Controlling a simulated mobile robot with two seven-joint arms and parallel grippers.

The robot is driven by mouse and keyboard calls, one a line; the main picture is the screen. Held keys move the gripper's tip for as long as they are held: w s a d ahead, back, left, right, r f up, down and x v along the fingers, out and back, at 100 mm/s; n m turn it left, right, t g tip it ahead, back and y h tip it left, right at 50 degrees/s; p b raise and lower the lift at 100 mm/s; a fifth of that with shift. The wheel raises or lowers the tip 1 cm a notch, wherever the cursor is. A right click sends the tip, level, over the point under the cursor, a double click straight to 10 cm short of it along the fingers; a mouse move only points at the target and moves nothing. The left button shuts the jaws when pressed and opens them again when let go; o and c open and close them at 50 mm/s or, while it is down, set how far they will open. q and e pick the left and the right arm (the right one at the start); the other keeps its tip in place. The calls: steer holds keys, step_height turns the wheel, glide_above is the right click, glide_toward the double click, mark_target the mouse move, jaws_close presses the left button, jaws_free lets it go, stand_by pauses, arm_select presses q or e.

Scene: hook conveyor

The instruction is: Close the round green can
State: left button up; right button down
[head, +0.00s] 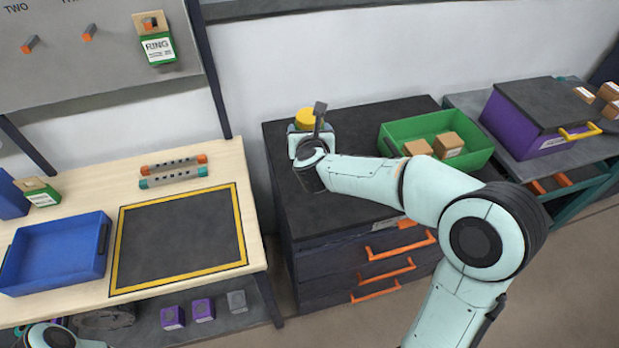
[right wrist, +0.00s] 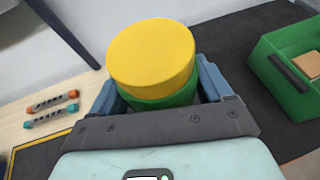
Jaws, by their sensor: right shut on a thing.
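The round green can (right wrist: 168,101) shows in the right wrist view as a green band under a round yellow lid (right wrist: 150,55). The lid sits on top of the can; whether it is fully seated I cannot tell. My right gripper (right wrist: 160,92) is shut on the can, with a blue finger on each side. In the head view the yellow lid (head: 305,118) shows just above my right gripper (head: 304,130), at the back left of the dark cabinet top. The can's lower part is hidden there. My left gripper is out of view; only part of its arm shows at bottom left.
A green bin (head: 395,133) with several cardboard boxes stands right of the can. A purple box (head: 530,140) with a dark lid is further right. The wooden table (head: 85,195) at left holds a blue tray (head: 60,285). A wall stands close behind the cabinet.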

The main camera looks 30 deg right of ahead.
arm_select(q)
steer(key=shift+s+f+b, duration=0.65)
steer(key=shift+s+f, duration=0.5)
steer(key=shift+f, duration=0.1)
arm_select(e)
step_height(320, 180, down, 11)
steer(key=shift+s+r, duration=0.1)
steer(key=shift+r, duration=0.05)
steer(key=shift+f, duration=2.2)
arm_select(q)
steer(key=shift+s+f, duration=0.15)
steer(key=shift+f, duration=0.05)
